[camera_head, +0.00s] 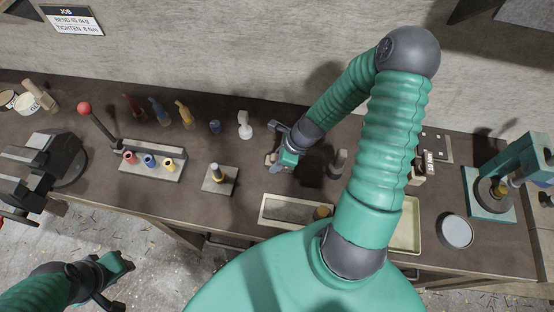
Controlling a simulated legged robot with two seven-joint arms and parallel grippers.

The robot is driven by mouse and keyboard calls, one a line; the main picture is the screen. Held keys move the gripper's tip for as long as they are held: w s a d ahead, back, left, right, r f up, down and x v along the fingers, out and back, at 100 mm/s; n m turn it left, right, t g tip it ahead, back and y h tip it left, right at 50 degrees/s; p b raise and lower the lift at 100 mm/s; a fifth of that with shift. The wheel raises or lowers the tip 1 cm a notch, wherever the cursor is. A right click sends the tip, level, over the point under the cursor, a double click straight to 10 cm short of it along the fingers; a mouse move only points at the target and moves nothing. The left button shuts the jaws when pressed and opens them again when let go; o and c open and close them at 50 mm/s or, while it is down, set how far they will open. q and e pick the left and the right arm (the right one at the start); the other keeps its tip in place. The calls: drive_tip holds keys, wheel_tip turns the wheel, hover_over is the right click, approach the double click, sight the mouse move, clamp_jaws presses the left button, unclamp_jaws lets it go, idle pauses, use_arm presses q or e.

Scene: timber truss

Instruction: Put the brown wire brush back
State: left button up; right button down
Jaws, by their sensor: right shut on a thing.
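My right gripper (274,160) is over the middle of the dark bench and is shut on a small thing. Only a pale brownish bit of that thing shows at the jaws; the gripper hides the rest, and I cannot tell for sure that it is the brown wire brush. My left gripper (122,272) is low at the left, in front of the bench and apart from everything on it. I cannot tell whether its jaws are open.
A vise (50,160) and a red-knobbed lever (98,122) stand at the left. A block with coloured pegs (150,166), a small plate with a post (220,180), and a pale tray (290,211) are near the front. A white bottle (244,126) stands behind. A green press (510,180) is right.

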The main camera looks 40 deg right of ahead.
drive_tip(key=c, duration=1.4)
unclamp_jaws()
drive_tip(key=shift+f, duration=0.1)
drive_tip(key=shift+o, duration=1.4)
drive_tip(key=shift+d, duration=0.15)
drive_tip(key=shift+o, duration=0.8)
drive_tip(key=shift+d+f, duration=0.1)
drive_tip(key=shift+d, duration=0.2)
drive_tip(key=shift+a, duration=0.25)
